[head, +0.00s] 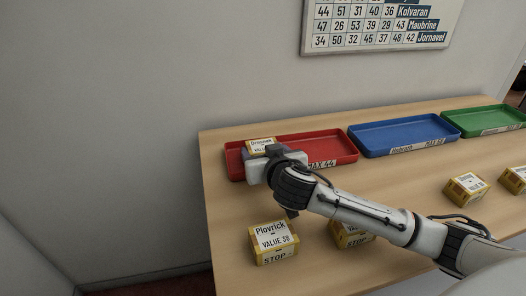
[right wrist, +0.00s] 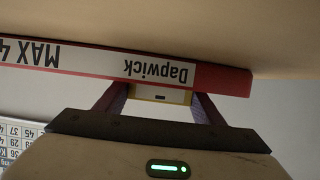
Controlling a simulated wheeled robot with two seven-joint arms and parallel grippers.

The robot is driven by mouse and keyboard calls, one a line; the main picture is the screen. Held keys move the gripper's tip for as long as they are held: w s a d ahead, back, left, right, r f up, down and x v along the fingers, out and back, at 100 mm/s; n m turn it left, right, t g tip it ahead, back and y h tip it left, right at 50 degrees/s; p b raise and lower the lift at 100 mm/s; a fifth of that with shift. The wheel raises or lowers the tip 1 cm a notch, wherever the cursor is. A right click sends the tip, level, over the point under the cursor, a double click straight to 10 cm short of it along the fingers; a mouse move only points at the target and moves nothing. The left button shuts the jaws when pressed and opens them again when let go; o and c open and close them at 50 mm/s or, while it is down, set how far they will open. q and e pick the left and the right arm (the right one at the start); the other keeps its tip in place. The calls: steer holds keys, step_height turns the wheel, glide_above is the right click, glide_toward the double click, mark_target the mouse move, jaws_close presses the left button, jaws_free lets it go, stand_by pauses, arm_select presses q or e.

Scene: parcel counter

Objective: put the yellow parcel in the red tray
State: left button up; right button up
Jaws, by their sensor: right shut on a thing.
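The red tray (head: 335,142) lies at the back left of the counter, with a white label reading MAX 44 on its front. My right gripper (head: 262,154) is at the tray's left part, shut on a yellow parcel (head: 262,142) with a white label on top. In the right wrist view the held yellow parcel (right wrist: 160,94) shows between the two fingers, partly hidden by the tray's edge (right wrist: 225,80). I cannot tell whether the parcel touches the tray floor. My left gripper is not in view.
A blue tray (head: 402,133) and a green tray (head: 487,120) stand to the right. A yellow parcel marked Plovrick (head: 273,243) is at the front; another parcel (head: 350,238) is partly behind my arm. More parcels (head: 465,189) (head: 514,180) sit at the right.

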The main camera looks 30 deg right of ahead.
steer(key=shift+f, duration=0.2)
steer(key=o, duration=1.2)
steer(key=shift+c, duration=0.2)
steer(key=shift+r, duration=0.15)
steer(key=shift+r, duration=0.2)
steer(key=v, duration=1.2)
steer(key=shift+a+f, duration=0.1)
steer(key=shift+f, duration=0.05)
